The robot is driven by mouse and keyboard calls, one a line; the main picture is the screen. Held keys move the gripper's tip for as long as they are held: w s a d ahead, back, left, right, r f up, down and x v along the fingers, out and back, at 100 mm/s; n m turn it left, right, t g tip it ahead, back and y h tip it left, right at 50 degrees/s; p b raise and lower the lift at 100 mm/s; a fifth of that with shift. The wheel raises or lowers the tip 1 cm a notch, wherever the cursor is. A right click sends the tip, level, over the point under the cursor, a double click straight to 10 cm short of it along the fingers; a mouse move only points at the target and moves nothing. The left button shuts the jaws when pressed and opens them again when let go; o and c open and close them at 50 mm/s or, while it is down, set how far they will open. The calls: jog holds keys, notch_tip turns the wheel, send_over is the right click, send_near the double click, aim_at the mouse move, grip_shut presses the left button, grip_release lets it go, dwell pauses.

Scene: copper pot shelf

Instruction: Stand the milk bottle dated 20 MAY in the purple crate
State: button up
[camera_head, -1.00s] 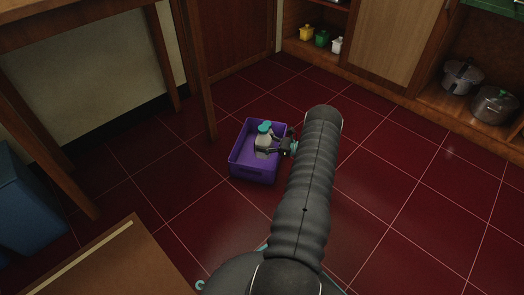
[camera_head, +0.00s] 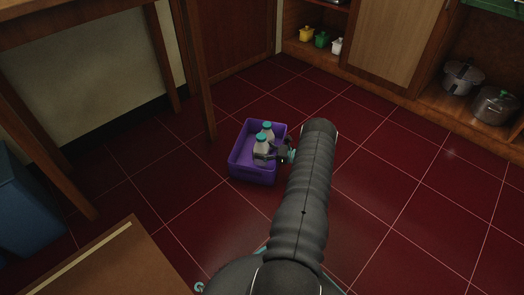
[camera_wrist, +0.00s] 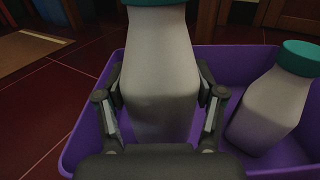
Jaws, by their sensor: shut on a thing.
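The purple crate (camera_head: 250,178) stands on the floor at the middle of the head view; its rim also shows in the wrist view (camera_wrist: 92,140). My gripper (camera_head: 277,152) reaches in over its right side and is shut on a milk bottle (camera_head: 261,150) with a teal cap. In the wrist view the held bottle (camera_wrist: 160,75) is upright between the two fingers, inside the crate's outline; I cannot tell whether its base touches the crate floor. A second teal-capped bottle (camera_wrist: 272,108) is in the crate beside it, tilted in the wrist view. No date is readable on either bottle.
A wooden table leg (camera_head: 197,75) stands behind and left of the crate. Open cabinets at the back hold small yellow, green and white pots (camera_head: 321,40) and metal pots (camera_head: 494,105). A blue bin (camera_head: 28,205) is at the left. The red floor (camera_head: 400,200) to the right is clear.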

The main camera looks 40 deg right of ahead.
jog(key=shift+f, duration=0.25)
jog(key=shift+f+b, duration=0.25)
jog(key=shift+b, duration=0.15)
jog(key=o, duration=1.6)
jog(key=shift+s+f, duration=0.1)
jog(key=shift+f, duration=0.05)
jog(key=shift+o, duration=0.2)
jog(key=shift+a, duration=0.1)
jog(key=shift+r+p, duration=0.65)
jog(key=shift+p, duration=0.1)
jog(key=v, duration=1.2)
jog(key=shift+r, duration=0.2)
